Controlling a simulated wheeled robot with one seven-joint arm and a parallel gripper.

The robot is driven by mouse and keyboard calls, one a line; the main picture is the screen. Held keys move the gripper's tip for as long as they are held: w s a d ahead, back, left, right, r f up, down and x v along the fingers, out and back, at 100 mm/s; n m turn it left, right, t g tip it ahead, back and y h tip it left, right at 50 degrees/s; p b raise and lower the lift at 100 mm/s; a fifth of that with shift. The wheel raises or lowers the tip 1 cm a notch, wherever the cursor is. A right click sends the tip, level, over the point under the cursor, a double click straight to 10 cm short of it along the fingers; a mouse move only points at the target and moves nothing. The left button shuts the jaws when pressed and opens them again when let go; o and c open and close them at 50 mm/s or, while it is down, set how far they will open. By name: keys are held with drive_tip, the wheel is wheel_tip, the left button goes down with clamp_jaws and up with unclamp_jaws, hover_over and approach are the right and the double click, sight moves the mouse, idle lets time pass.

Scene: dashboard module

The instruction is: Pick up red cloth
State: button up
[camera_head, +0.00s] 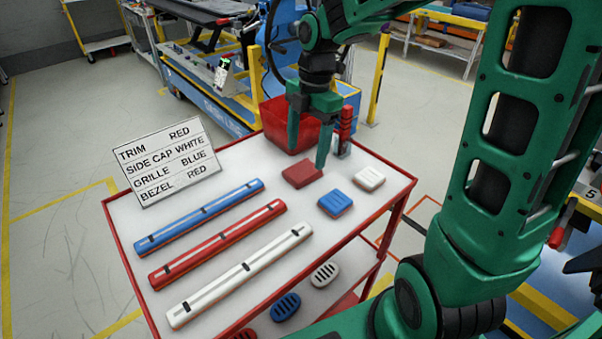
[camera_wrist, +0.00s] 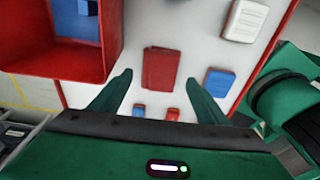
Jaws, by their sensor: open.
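The red cloth (camera_head: 302,174) is a flat, folded dark red rectangle lying on the white cart top, in front of the red bin. In the wrist view the cloth (camera_wrist: 161,68) lies ahead of and between my fingers. My gripper (camera_head: 307,156) points down above the cloth, fingers spread, with nothing between them. In the wrist view the gripper (camera_wrist: 160,78) is also open, one finger on each side of the cloth. The gap in height between fingertips and cloth is hard to tell.
A red bin (camera_head: 284,127) stands behind the cloth. Upright red pieces (camera_head: 346,125), a blue block (camera_head: 335,203) and a white block (camera_head: 369,178) are close by. Blue (camera_head: 200,216), red (camera_head: 217,243) and white (camera_head: 240,275) bars and a label sign (camera_head: 166,162) are to the left.

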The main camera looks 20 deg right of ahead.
sight(304, 169)
drive_tip(key=shift+s+a+f, duration=0.1)
drive_tip(key=shift+a+f, duration=0.05)
drive_tip(key=shift+f, duration=0.7)
drive_tip(key=shift+s+a+f, duration=0.1)
drive_tip(key=shift+s+f, duration=0.05)
drive_tip(key=shift+f, duration=0.7)
drive_tip(key=shift+s+a+f, duration=0.1)
drive_tip(key=shift+a+f, duration=0.05)
drive_tip(key=shift+f, duration=0.7)
drive_tip(key=c, duration=1.1)
